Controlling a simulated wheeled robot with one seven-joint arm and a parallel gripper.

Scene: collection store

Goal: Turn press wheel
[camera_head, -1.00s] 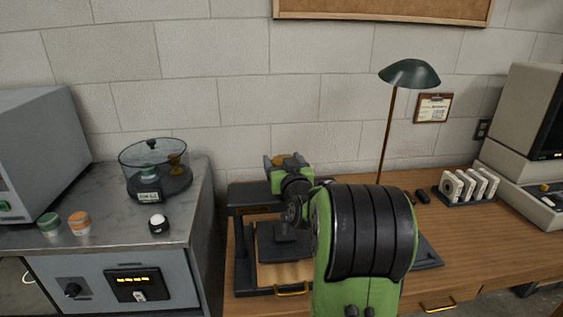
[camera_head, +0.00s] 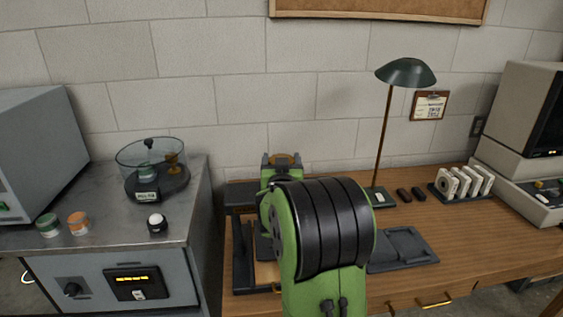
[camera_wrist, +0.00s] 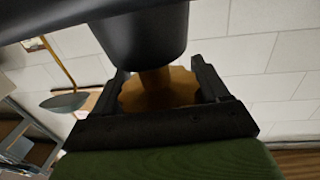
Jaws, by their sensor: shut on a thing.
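The press wheel is a brass-coloured knob (camera_head: 284,157) on top of the dark press (camera_head: 240,197) on the wooden desk. In the wrist view the wheel (camera_wrist: 150,92) has a notched rim and a dark cylinder against it. My gripper (camera_head: 283,163) is at the top of the press, with one finger on each side of the wheel. In the wrist view my gripper (camera_wrist: 160,85) is shut on the wheel. My green and black arm hides much of the press's middle and right side in the head view.
A desk lamp (camera_head: 407,72) stands behind right. A dark grey tray (camera_head: 402,250) lies right of my arm. A rack of white pieces (camera_head: 463,183) and a computer (camera_head: 525,110) are farther right. A glass-covered balance (camera_head: 152,175) stands on the left cabinet. The desk front right is clear.

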